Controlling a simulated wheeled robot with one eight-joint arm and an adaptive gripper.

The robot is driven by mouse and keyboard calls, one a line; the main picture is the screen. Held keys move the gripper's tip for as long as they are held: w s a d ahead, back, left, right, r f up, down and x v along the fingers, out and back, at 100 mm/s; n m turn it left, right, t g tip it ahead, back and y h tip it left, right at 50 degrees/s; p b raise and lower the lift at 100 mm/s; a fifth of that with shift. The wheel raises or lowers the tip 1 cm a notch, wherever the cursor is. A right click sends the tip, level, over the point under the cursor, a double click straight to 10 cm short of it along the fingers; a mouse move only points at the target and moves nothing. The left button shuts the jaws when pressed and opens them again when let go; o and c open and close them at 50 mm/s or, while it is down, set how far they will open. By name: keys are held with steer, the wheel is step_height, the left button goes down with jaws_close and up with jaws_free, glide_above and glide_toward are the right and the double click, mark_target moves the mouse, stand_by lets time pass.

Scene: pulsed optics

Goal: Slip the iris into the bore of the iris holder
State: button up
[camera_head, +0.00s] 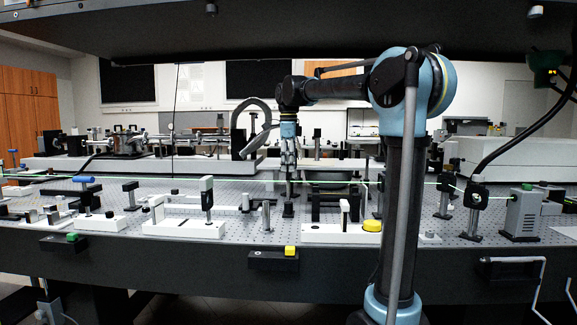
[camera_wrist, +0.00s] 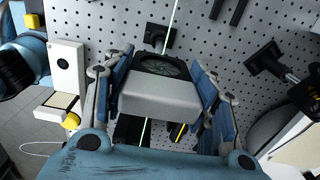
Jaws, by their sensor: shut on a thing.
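My gripper (camera_head: 290,174) points down over the middle of the perforated optical table. In the wrist view, my gripper (camera_wrist: 163,80) is shut on a light grey block with a dark round face at its far end, which looks like the iris (camera_wrist: 160,95). The fingers press on its left and right sides. In the head view the iris is too small to make out clearly between the fingers. A black post mount (camera_head: 288,208) stands just below my gripper, perhaps the iris holder. Its bore is not visible, and I cannot tell whether the iris touches it.
A green beam (camera_head: 340,182) crosses at fingertip height. A white base with a yellow knob (camera_head: 372,226) stands right of my gripper, and a white bracket assembly (camera_head: 185,228) left. Several posts stand around; a grey box (camera_head: 523,215) is far right. Bare perforated table (camera_wrist: 225,45) shows between them.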

steer(key=shift+f, duration=0.8)
stand_by(0.4)
steer(key=shift+f, duration=1.05)
steer(key=o, duration=1.2)
steer(key=shift+o, duration=0.2)
steer(key=shift+r, duration=8)
